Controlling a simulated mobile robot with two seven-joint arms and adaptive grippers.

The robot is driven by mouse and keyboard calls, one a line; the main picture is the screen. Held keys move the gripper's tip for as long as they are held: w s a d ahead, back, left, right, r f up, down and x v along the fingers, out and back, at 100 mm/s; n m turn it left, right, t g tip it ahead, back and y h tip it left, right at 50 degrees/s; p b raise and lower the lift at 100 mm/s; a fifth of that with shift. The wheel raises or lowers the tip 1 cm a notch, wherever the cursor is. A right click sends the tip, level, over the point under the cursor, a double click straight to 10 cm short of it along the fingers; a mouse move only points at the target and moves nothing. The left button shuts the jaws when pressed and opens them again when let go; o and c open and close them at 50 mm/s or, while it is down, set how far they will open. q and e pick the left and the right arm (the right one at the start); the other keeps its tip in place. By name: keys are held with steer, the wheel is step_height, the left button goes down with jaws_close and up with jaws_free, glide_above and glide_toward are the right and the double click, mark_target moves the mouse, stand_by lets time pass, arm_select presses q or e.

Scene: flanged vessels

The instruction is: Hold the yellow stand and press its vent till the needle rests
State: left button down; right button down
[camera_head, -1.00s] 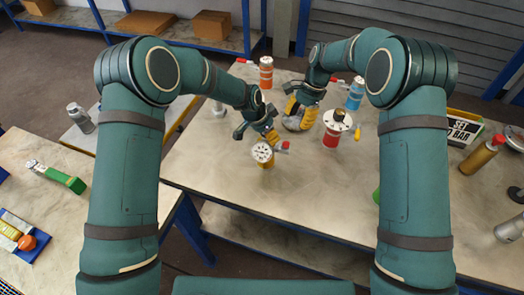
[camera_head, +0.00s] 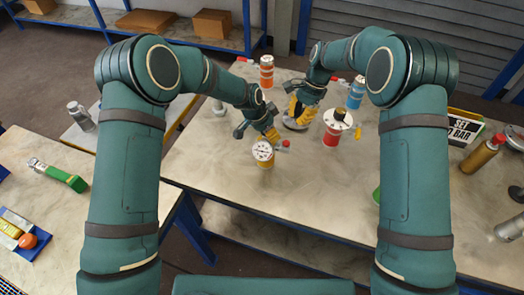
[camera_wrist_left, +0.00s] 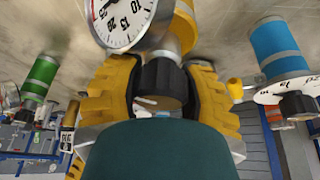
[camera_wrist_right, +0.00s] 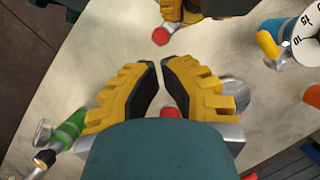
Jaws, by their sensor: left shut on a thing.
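The yellow stand (camera_head: 264,163) stands upright on the table with a white round dial (camera_head: 263,151) on it. The dial's lower part (camera_wrist_left: 125,25) shows large in the left wrist view; I cannot read its needle. My left gripper (camera_head: 270,136) is shut on the stand, its yellow fingers on both sides of a dark cylindrical part (camera_wrist_left: 162,82). A red round knob (camera_head: 286,144), seemingly the vent, sticks out to the stand's right; it also shows in the right wrist view (camera_wrist_right: 160,36).
A blue vessel (camera_head: 356,92) and an orange one (camera_head: 266,72) stand farther back. A grey round object (camera_head: 293,124) lies below the right gripper.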

mark_target(286, 144)
stand_by(0.8)
steer(key=w+a+r+m+t+y, duration=0.1)
steer(key=w+a+m+t+y, duration=0.1)
steer(key=w+a+m+t, duration=0.3)
steer(key=s+d+r+m+t+h, duration=0.2)
steer(key=s+m+t, duration=0.2)
steer(key=s+m, duration=0.1)
steer(key=shift+s+m, duration=0.35)
steer(key=shift+m, duration=0.45)
steer(key=shift+d, duration=0.1)
step_height(286, 144, down, 9)
stand_by(0.3)
